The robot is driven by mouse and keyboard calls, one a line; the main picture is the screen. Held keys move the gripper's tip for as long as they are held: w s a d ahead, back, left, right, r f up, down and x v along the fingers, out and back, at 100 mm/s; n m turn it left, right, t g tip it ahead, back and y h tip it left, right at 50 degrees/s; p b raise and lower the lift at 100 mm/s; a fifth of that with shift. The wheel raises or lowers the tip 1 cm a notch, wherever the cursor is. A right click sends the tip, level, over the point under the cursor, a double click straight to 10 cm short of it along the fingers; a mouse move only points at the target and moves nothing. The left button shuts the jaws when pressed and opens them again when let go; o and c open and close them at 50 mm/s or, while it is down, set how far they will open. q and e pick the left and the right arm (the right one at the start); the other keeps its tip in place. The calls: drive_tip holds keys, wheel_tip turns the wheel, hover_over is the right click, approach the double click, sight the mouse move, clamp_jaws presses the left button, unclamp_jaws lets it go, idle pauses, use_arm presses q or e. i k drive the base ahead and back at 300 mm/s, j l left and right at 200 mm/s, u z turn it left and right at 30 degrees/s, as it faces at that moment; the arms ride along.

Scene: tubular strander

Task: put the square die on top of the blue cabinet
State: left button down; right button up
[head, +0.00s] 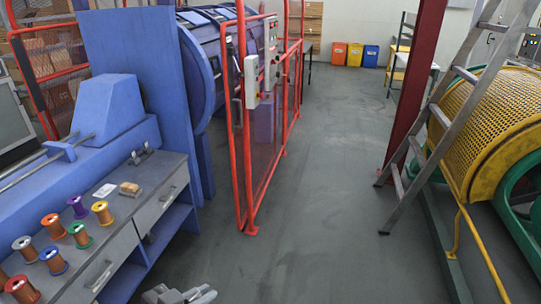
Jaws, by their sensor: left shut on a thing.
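My left gripper (192,296) shows at the bottom edge, in front of the blue workbench and above the floor. It is shut on a small grey thing, which I take to be the square die; the fingers and frame edge hide most of it, so its shape is unclear. I cannot tell for certain which blue thing is the blue cabinet. A blue-violet box (264,122) stands behind the red mesh fence, partly hidden by it. My right gripper is not in view.
The workbench (118,205) with drawers holds several wire spools (79,207), a white card (105,190) and a tan block (130,189). A red mesh fence (262,150) stands mid-left. A ladder (440,140) leans near the yellow drum (490,130). The central floor is clear.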

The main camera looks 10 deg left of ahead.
sight(158, 166)
drive_tip(key=i+u, duration=0.25)
drive_tip(key=i, duration=0.4)
drive_tip(key=i+l+u, duration=0.1)
drive_tip(key=i+u, duration=0.15)
drive_tip(key=i, duration=0.45)
drive_tip(key=i+u, duration=0.15)
drive_tip(key=i, duration=0.4)
drive_tip(key=i+u, duration=0.2)
drive_tip(key=i, duration=0.35)
drive_tip(key=i+l+u, duration=0.15)
drive_tip(key=i, duration=0.4)
drive_tip(key=i+l+u, duration=0.2)
drive_tip(key=i, duration=0.3)
drive_tip(key=l, duration=0.1)
